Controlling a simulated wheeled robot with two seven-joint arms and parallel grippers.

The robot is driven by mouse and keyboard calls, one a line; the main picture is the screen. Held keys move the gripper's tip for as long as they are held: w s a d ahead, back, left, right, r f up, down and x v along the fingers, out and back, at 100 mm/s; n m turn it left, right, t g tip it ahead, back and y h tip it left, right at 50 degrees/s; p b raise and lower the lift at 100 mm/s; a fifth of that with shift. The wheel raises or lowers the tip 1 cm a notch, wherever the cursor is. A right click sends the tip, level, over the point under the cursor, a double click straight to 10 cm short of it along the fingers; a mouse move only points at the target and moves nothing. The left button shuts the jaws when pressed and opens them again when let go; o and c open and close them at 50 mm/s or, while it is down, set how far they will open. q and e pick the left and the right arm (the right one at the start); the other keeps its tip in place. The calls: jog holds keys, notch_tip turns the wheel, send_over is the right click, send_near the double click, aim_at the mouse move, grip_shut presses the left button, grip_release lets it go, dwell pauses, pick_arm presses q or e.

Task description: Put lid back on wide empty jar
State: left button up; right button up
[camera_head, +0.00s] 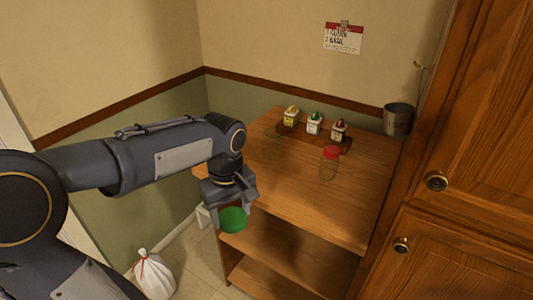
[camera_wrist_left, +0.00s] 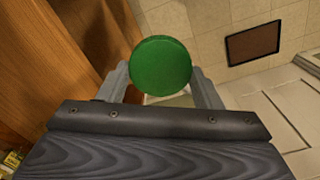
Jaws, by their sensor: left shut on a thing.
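My left gripper (camera_head: 231,208) is shut on a round green lid (camera_head: 233,220), held in the air beside the left front edge of the wooden shelf unit. In the left wrist view the green lid (camera_wrist_left: 161,66) sits between the two fingers (camera_wrist_left: 160,88). A clear jar (camera_head: 328,170) stands upright on the shelf top with a red lid (camera_head: 331,152) on it, well to the right of the gripper. I cannot make out an open wide jar. My right gripper is not in view.
Several small containers, one being a white one (camera_head: 314,124), stand at the back of the shelf top (camera_head: 290,190). A metal cup (camera_head: 398,119) hangs at the back right by the wooden cabinet (camera_head: 480,130). A white tied bag (camera_head: 152,275) is on the floor.

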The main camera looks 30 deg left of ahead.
pick_arm(q)
jog(key=w+d+f+m, duration=0.4)
jog(key=f+m, duration=0.2)
jog(key=f, duration=0.3)
jog(key=w+d+f+m, duration=0.5)
jog(key=f, duration=0.5)
jog(key=shift+d+f+m, duration=0.15)
jog(key=shift+f+m, duration=0.15)
jog(key=shift+m, duration=0.1)
